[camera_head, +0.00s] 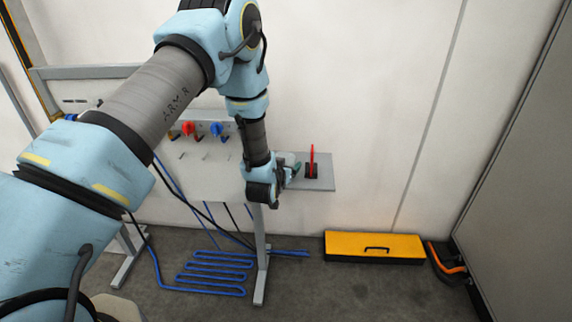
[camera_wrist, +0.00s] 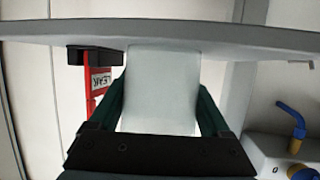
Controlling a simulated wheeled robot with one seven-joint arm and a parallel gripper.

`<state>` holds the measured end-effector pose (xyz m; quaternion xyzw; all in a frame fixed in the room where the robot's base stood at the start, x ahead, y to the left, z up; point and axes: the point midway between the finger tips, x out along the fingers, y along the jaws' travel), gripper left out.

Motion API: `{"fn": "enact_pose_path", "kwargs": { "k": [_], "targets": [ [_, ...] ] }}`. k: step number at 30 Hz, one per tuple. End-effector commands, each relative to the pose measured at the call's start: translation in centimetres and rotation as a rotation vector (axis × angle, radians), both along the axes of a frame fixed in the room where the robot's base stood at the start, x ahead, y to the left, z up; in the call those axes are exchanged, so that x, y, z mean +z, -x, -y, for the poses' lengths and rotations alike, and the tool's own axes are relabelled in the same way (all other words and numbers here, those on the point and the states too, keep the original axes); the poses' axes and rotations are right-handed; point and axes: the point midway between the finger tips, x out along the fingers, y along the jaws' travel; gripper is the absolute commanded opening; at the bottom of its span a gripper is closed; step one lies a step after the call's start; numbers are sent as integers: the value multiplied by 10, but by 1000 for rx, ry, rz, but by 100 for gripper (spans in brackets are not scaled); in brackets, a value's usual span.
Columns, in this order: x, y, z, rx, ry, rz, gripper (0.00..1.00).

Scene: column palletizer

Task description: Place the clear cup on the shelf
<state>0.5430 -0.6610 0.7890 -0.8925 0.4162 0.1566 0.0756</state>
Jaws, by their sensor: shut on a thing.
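The clear cup (camera_wrist: 163,90) shows as a pale, frosted block between my fingers in the wrist view, which appears upside down. My gripper (camera_wrist: 163,112) is shut on it, with one dark green finger on each side. The cup's end away from my palm side meets or nearly meets the grey shelf (camera_wrist: 230,35); I cannot tell if it touches. In the head view the shelf (camera_head: 322,186) is a small grey ledge at the wall, and my gripper (camera_head: 291,168) is at its left part. The cup is not clearly seen there.
A red upright piece (camera_head: 312,158) with a black base stands on the shelf, close beside the cup; its label shows in the wrist view (camera_wrist: 101,80). Red and blue valve handles (camera_head: 190,129) are to the left. A yellow box (camera_head: 374,247) lies on the floor.

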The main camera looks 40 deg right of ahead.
Motion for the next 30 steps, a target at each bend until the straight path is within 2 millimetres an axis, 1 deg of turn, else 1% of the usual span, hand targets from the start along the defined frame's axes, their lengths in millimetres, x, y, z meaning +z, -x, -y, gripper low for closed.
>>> {"fn": "enact_pose_path", "kwargs": {
  "k": [1,5,16,20,30],
  "targets": [
    [-1,0,0,0,0,0,85],
    [0,0,0,0,0,0,99],
    [3,2,-2,0,-1,-1,100],
    [8,14,-16,0,-1,-1,100],
    [32,56,-66,0,0,0,100]
  ]
}}
